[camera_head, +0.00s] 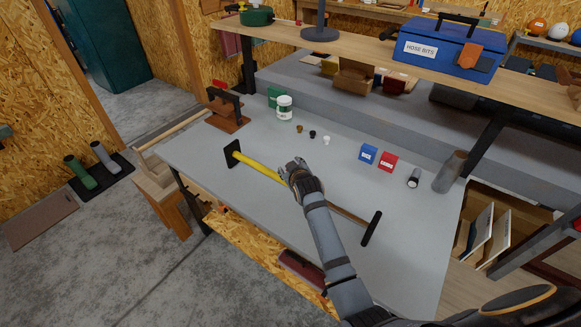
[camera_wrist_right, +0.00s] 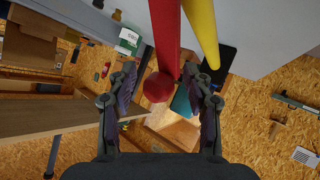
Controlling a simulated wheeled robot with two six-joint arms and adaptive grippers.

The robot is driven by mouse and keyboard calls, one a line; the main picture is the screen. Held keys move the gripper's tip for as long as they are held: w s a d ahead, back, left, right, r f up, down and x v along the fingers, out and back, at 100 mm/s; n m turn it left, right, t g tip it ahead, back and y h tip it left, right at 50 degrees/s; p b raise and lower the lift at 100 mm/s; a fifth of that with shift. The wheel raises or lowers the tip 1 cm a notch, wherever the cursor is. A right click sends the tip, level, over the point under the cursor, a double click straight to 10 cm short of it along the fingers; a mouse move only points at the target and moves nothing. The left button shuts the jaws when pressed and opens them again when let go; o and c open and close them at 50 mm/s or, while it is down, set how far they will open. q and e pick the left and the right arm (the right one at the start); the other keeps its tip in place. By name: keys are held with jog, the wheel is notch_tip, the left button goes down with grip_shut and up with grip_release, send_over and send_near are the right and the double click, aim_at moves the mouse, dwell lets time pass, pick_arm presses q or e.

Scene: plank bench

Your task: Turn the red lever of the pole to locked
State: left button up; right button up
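The pole (camera_head: 259,168) lies across the bench, with a yellow tube, a black end plate (camera_head: 231,153) at its left and a brown rod running to a dark crossbar (camera_head: 371,228) at its right. In the right wrist view the yellow tube (camera_wrist_right: 202,32) runs beside the red lever (camera_wrist_right: 164,36), which ends in a round red knob (camera_wrist_right: 157,88). My right gripper (camera_head: 297,169) is over the pole in the head view and hides the lever there. In the wrist view the right gripper (camera_wrist_right: 160,72) is open, its fingers either side of the knob with gaps visible. My left gripper is not in view.
A blue box (camera_head: 367,153), a red box (camera_head: 388,161), a flashlight (camera_head: 414,178) and a grey cylinder (camera_head: 449,171) stand at the right of the bench. A white tub (camera_head: 284,107) and a brown stand (camera_head: 226,112) are at the far left. The bench front is mostly clear.

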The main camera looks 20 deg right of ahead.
jog(key=shift+r, duration=0.15)
notch_tip(320, 180, up, 10)
jog(key=shift+f, duration=0.15)
